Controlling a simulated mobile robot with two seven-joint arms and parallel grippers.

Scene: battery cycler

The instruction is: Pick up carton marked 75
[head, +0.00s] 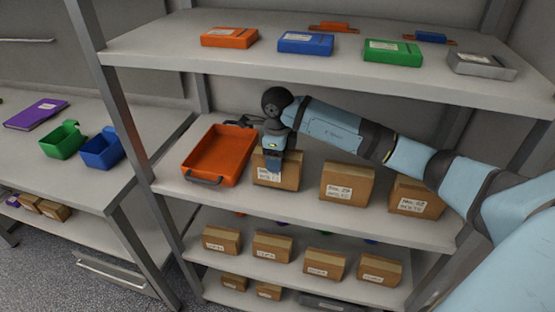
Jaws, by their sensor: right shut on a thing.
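My right gripper (273,160) points down onto a brown carton (289,183) on the middle shelf and is shut on it. The carton's white label is partly covered by the gripper, and I cannot read its number. The carton stands upright, at or very close to the shelf surface; I cannot tell whether it is clear of it. My left gripper is out of view.
An orange tray (190,168) stands just left of the carton. Two labelled cartons (346,176) (416,190) stand to the right. The shelf above (160,48) holds coloured boxes. The shelf below holds several small cartons (272,241). Green (62,142) and blue (101,151) bins sit on the left bench.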

